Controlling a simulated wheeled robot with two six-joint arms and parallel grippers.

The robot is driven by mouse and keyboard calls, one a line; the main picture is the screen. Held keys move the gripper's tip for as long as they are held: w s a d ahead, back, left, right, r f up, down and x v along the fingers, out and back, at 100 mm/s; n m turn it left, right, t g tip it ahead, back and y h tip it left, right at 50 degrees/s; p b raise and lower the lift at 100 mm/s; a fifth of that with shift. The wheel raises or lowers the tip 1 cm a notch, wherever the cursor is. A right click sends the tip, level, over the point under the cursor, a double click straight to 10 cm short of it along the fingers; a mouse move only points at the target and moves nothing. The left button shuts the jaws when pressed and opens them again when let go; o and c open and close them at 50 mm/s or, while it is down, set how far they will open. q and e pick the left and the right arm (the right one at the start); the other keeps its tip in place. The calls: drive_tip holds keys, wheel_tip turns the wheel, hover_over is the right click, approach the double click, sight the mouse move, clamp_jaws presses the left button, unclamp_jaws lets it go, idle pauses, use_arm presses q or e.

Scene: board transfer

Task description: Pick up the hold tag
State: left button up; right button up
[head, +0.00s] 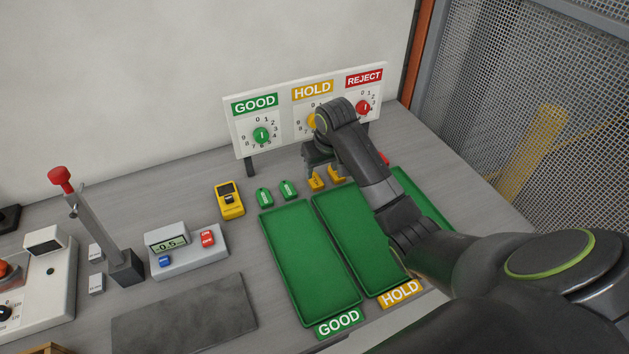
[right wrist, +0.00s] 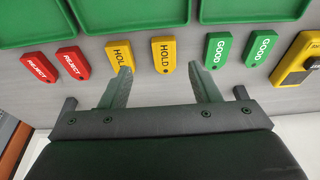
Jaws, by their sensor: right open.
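Two yellow hold tags lie side by side on the grey table; in the head view one hold tag (head: 316,182) is left of the other hold tag (head: 336,174). In the right wrist view they show as a left hold tag (right wrist: 118,52) and a right hold tag (right wrist: 164,54). My right gripper (head: 323,168) is open and empty above them. In the right wrist view my right gripper (right wrist: 166,78) has the right tag ahead of the gap between its fingers, and its left fingertip overlaps the lower end of the left tag. My left gripper is not in view.
Green good tags (head: 289,189) and red reject tags (right wrist: 57,65) flank the hold tags. Green trays (head: 308,262) lie on the near side, and the dial board (head: 287,130) stands behind. A yellow meter (head: 229,200) is at left. My right arm covers part of the trays.

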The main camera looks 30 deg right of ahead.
sight(315, 179)
drive_tip(key=shift+w+f, duration=0.2)
drive_tip(key=shift+f, duration=0.45)
drive_tip(key=shift+w+a+f, duration=0.1)
drive_tip(key=shift+w+f, duration=0.25)
drive_tip(key=shift+f, duration=0.05)
drive_tip(key=w+f, duration=0.1)
drive_tip(key=f+p, duration=0.1)
drive_tip(key=f, duration=0.1)
drive_tip(key=shift+w+a+f, duration=0.1)
drive_tip(key=shift+w+a, duration=0.05)
drive_tip(key=shift+w, duration=0.25)
drive_tip(key=shift+w+f, duration=0.1)
drive_tip(key=shift+f, duration=0.3)
drive_tip(key=c, duration=1.1)
